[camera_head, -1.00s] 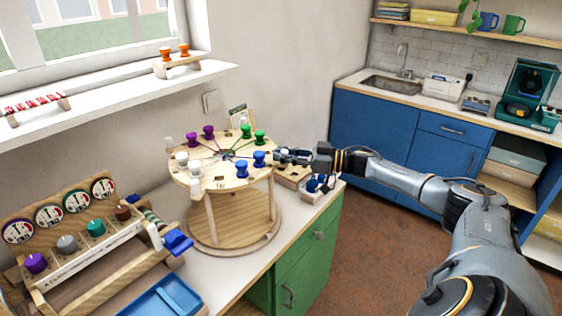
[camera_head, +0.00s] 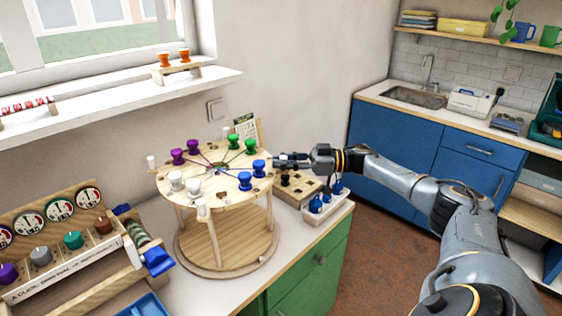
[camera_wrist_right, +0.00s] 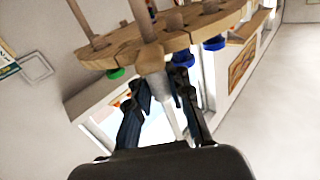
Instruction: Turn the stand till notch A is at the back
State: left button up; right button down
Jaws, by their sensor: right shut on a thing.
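The stand (camera_head: 220,190) is a round wooden top on posts above a round wooden base (camera_head: 215,240). Purple (camera_head: 178,156), green (camera_head: 250,145), blue (camera_head: 245,181) and white (camera_head: 176,181) knobs stand on the top. Small dark marks sit near the rim, but I cannot read which is notch A. My left gripper is not in view.
A wooden block with holes (camera_head: 305,187) and a rack of blue pieces (camera_head: 325,204) stand close to the stand's right. A dial board (camera_head: 62,262) is at the left. A windowsill (camera_head: 110,110) runs behind. Counter shows bare in front of the base.

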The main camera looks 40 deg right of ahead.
jog(key=shift+d+f, duration=0.1)
jog(key=shift+d, duration=0.1)
jog(key=c, duration=1.4)
grip_release()
jog(key=shift+s+d, duration=0.1)
jog(key=shift+o, duration=0.9)
jog(key=shift+s+d, duration=0.15)
jog(key=v, duration=1.1)
jog(key=shift+s+d, duration=0.3)
